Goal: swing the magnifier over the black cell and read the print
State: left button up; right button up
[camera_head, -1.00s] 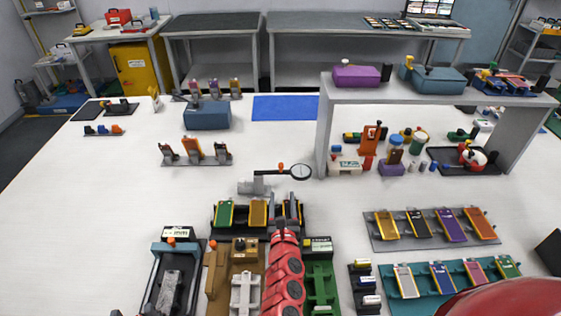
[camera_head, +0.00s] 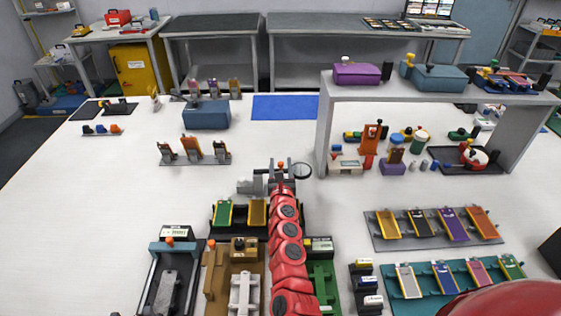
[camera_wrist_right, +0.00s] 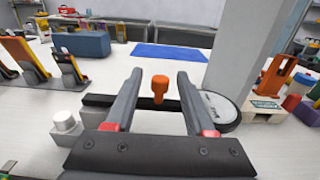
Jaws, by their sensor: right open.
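The magnifier's round lens (camera_head: 302,170) stands in mid-table, on a dark arm from a grey base (camera_head: 247,187). An orange knob (camera_head: 281,164) sits on that arm; the wrist view shows the knob (camera_wrist_right: 159,86) and the lens (camera_wrist_right: 219,110) to its right. My right gripper (camera_head: 280,172) is open at the magnifier, its fingers on either side of the knob, with gaps visible. A black cell (camera_head: 418,222) lies in the grey rack at right, between yellow and purple cells. My right arm covers part of the nearer tray holding green and yellow cells. My left gripper is out of view.
The nearer cell tray (camera_head: 213,218) lies just before the magnifier. A grey shelf (camera_head: 325,130) stands to the right, its leg close to the lens. A blue mat (camera_head: 285,107) lies behind.

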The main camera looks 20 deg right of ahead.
jog(key=shift+w+d, duration=0.1)
jog(key=shift+w, duration=0.5)
jog(key=shift+b+x, duration=0.35)
jog(key=shift+x, duration=0.45)
jog(key=shift+d, duration=0.1)
jog(key=shift+c, duration=0.2)
grip_shut()
